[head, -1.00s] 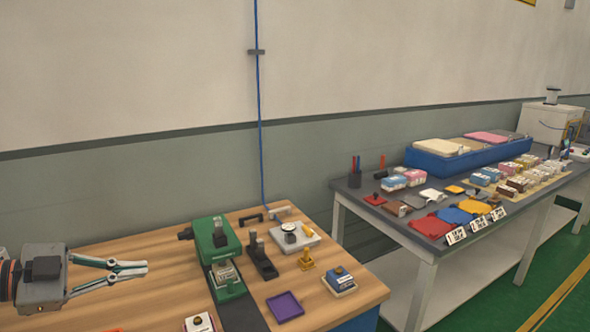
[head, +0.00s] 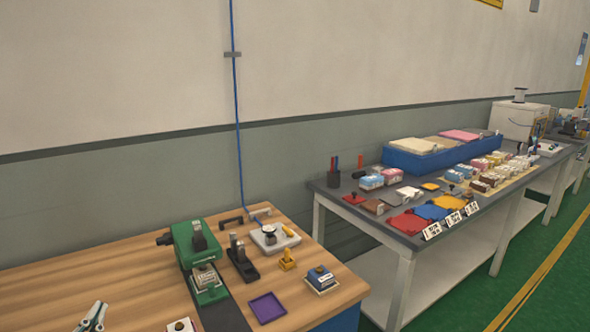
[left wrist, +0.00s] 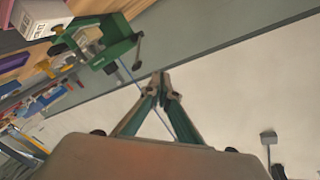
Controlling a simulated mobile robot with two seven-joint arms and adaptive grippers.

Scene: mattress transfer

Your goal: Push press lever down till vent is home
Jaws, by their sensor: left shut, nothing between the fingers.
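The green press (head: 187,248) stands on the wooden bench, lower left of centre in the head view. It also shows at the top of the left wrist view (left wrist: 118,50). A black-ended bar, perhaps the lever (head: 163,239), sticks out at its left side. A small pale block (head: 205,277), perhaps the vent, sits under the press head; I cannot tell how deep it is seated. My left gripper (head: 99,308) is at the bottom left, apart from the press. Its fingertips (left wrist: 160,83) are together and empty. My right gripper does not show.
On the bench (head: 90,270) a black stand (head: 241,258), a purple tray (head: 267,308), a yellow part (head: 287,260) and a blue-and-white block (head: 321,279) lie right of the press. Bare wood is left of it. A grey table (head: 330,190) with many goods stands further right.

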